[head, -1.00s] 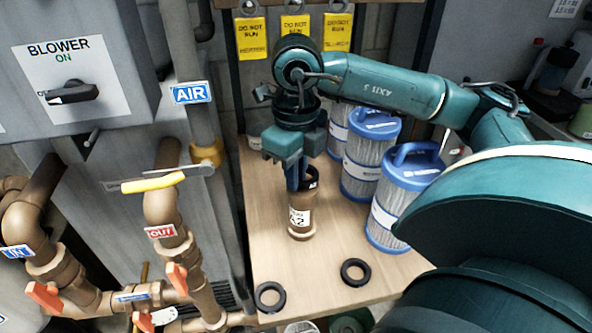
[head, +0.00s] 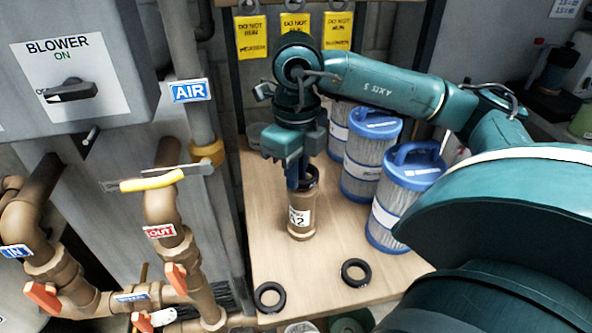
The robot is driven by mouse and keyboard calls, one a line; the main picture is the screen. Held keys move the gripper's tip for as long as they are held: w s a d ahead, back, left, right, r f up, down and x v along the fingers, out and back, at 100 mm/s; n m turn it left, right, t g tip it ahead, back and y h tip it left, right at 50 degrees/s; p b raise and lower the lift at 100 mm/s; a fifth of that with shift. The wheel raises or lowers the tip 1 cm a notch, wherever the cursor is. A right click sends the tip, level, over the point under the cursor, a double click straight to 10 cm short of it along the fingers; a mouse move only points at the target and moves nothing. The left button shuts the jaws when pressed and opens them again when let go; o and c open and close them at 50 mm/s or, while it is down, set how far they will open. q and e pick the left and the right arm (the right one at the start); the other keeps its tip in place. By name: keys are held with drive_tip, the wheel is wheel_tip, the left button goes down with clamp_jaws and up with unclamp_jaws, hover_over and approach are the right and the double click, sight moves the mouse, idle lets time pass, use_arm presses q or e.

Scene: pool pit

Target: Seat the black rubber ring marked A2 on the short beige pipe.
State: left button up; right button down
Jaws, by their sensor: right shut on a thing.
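The short beige pipe (head: 302,220), brownish with a white label ending in 2, stands upright on the wooden table. A black ring (head: 311,176) is at the pipe's upper end; its marking is not readable now. My right gripper (head: 293,182) points down at the pipe's top left side and is shut on the black ring. The fingers hide part of the ring, and I cannot tell whether it lies level or fully down on the rim. My left gripper does not show.
Two loose black rings lie near the table's front edge, one at the left (head: 270,297) and one further right (head: 355,272). Several blue-capped filter cartridges (head: 407,200) stand right of the pipe. Brown plumbing with a yellow-handled valve (head: 152,181) is left of the table (head: 330,290).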

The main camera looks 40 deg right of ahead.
drive_tip(key=shift+f+b, duration=0.75)
drive_tip(key=shift+b, duration=0.2)
idle(1.3)
drive_tip(key=shift+s+a+f, duration=0.1)
drive_tip(key=shift+s+f, duration=0.05)
